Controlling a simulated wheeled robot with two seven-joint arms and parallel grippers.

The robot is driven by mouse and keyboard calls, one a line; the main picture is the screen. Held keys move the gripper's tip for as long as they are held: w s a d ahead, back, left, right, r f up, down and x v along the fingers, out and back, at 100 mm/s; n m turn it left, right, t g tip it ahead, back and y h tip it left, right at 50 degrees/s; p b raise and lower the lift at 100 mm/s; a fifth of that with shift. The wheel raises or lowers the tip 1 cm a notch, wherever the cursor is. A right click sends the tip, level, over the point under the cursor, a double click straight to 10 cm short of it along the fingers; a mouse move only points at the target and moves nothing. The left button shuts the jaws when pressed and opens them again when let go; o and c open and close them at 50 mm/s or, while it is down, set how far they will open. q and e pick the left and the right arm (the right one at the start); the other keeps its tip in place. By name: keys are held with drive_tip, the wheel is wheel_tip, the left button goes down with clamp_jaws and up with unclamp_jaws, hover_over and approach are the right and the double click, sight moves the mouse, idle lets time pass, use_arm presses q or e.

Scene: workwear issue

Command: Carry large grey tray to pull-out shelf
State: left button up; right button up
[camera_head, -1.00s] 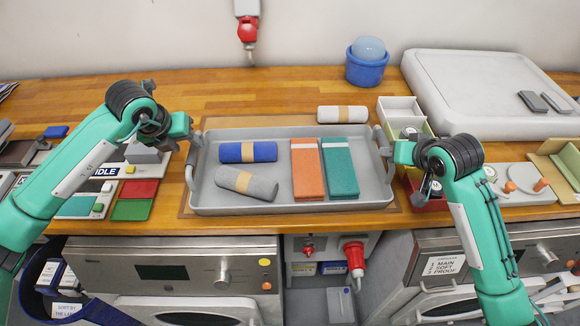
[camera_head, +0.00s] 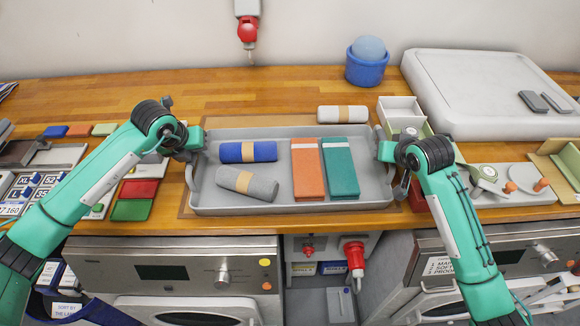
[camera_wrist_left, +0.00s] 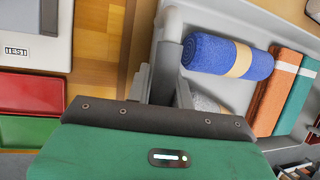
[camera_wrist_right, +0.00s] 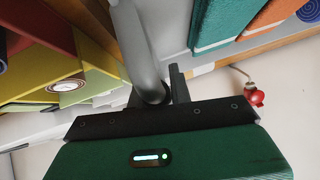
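The large grey tray (camera_head: 292,204) sits level on the wooden counter. It holds a blue roll (camera_head: 248,151), a grey roll (camera_head: 247,184), an orange folded item (camera_head: 307,170) and a teal folded item (camera_head: 341,169). My left gripper (camera_head: 192,150) is at the tray's left handle. In the left wrist view its fingers (camera_wrist_left: 163,85) close in on both sides of the handle. My right gripper (camera_head: 385,153) is at the right handle. In the right wrist view its fingers (camera_wrist_right: 156,90) hug the handle closely. The pull-out shelf is not clearly identifiable.
A white roll (camera_head: 342,113) and a blue tub (camera_head: 367,67) stand behind the tray. A white bin (camera_head: 401,110) and a large pale lid-like slab (camera_head: 470,85) are at the right. Appliances (camera_head: 180,270) stand under the counter's front edge.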

use_arm(q)
drive_tip(key=shift+d, duration=0.1)
clamp_jaws()
use_arm(e)
clamp_jaws()
use_arm(q)
drive_tip(key=shift+w+r, duration=0.1)
drive_tip(key=shift+r, duration=0.15)
use_arm(e)
drive_tip(key=shift+w+r, duration=0.1)
drive_tip(key=shift+r, duration=0.15)
